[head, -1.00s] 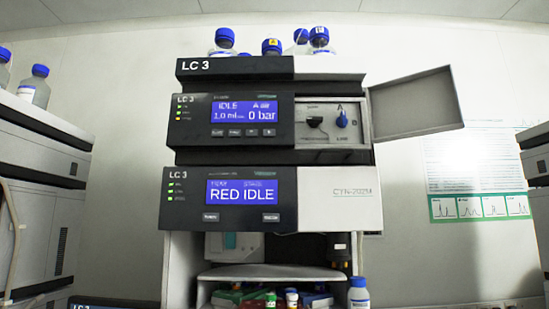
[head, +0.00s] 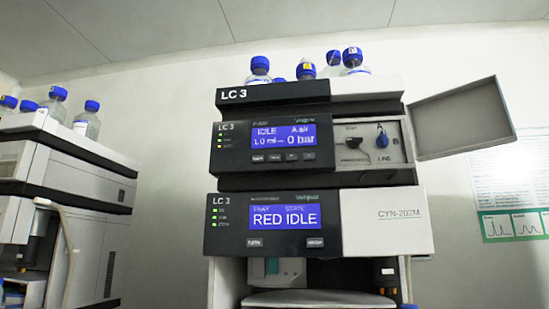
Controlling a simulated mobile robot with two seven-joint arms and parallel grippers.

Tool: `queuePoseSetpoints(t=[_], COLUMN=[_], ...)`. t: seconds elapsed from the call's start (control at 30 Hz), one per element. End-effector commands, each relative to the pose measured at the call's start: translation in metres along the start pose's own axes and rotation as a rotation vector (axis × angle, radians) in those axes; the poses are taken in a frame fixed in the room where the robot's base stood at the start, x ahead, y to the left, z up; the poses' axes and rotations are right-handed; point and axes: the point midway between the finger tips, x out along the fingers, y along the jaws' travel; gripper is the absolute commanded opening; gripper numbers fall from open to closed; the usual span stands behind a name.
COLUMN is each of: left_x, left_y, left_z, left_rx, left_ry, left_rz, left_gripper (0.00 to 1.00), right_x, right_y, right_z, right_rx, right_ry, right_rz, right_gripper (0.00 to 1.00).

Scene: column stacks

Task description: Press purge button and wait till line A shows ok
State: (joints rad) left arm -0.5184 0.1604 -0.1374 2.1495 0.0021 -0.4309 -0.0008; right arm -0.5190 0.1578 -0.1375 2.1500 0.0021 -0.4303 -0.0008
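The LC 3 column stack stands a little right of centre in the head view. Its pump module (head: 232,150) has a blue display (head: 284,136) reading "IDLE", "A air", "1.0 ml" and "0 bar". A row of small dark buttons (head: 283,157) sits under that display; their labels are too small to read surely. Neither of my grippers is in view.
The compartment's door (head: 462,118) is swung open to the right. Blue-capped bottles (head: 355,62) stand on top of the stack. Another instrument stack (head: 60,170) with bottles stands at the left. A poster (head: 512,190) hangs on the right wall.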

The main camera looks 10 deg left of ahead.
Motion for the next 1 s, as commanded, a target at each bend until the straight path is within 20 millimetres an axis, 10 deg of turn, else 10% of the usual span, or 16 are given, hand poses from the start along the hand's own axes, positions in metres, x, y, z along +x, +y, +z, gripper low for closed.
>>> queuePoseSetpoints(t=[0.47,1.0], left_x=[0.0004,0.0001], left_y=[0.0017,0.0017], left_z=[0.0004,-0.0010], left_rx=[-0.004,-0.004], left_ry=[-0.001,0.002], left_rz=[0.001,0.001], left_gripper=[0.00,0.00], right_x=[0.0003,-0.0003], right_y=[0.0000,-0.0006], right_z=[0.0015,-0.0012], right_rx=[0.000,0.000], right_ry=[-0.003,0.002], right_rz=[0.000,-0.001], right_gripper=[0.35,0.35])
